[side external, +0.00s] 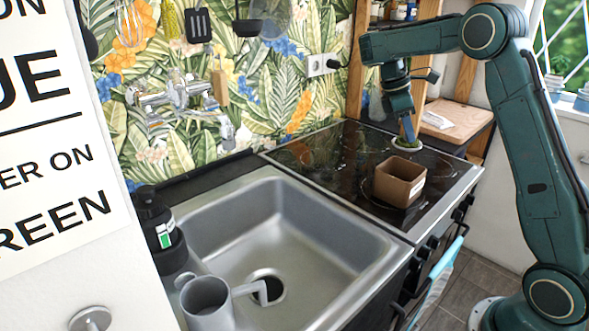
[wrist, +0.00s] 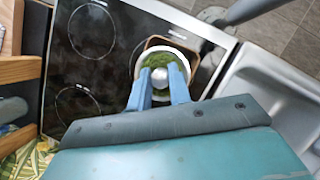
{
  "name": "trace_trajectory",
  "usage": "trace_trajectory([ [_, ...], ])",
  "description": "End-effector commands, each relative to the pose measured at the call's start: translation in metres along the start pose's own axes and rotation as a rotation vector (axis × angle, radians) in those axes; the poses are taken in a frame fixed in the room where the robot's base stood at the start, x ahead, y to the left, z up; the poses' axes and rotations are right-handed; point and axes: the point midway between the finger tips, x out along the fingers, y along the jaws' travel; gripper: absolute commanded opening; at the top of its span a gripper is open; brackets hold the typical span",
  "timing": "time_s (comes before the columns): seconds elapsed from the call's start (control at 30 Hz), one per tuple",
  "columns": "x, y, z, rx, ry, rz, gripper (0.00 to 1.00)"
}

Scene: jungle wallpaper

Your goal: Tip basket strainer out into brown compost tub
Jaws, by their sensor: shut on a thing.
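The brown compost tub (side external: 399,184) stands upright on the black glass hob, its open top facing up. The basket strainer (side external: 407,146) is a pale round cup with green scraps in it, held level above the hob behind the tub. My gripper (side external: 408,137) points down and is shut on the strainer's middle. In the wrist view my gripper (wrist: 161,76) has its blue fingers on either side of the strainer's round metal knob (wrist: 159,77). Green scraps (wrist: 165,60) fill the strainer around the knob. The tub's brown rim (wrist: 158,40) shows partly behind the strainer, which hides much of it.
The steel sink (side external: 285,235) is left of the hob (side external: 335,150), with a grey jug (side external: 207,303) and a black soap bottle (side external: 157,225) at its near left. A wooden shelf with a board (side external: 455,118) stands behind. The hob's left part is clear.

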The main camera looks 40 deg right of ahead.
Motion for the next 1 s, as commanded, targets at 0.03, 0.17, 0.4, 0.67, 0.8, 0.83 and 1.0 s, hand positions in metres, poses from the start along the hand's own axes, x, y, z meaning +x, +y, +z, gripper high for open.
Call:
trace_trajectory([
  [0.03, 0.0, 0.0, 0.0, 0.002, -0.002, 0.007, 0.0],
  [0.17, 0.004, -0.001, 0.0, 0.009, -0.006, 0.027, 0.0],
  [0.4, 0.011, -0.004, -0.005, 0.03, 0.004, 0.073, 0.0],
  [0.67, 0.022, -0.007, -0.01, 0.063, 0.003, 0.146, 0.0],
  [0.8, 0.022, -0.008, -0.01, 0.067, 0.002, 0.161, 0.0],
  [0.83, 0.022, -0.008, -0.01, 0.07, 0.001, 0.169, 0.0],
  [1.0, 0.024, -0.012, -0.011, 0.1, 0.003, 0.245, 0.0],
])
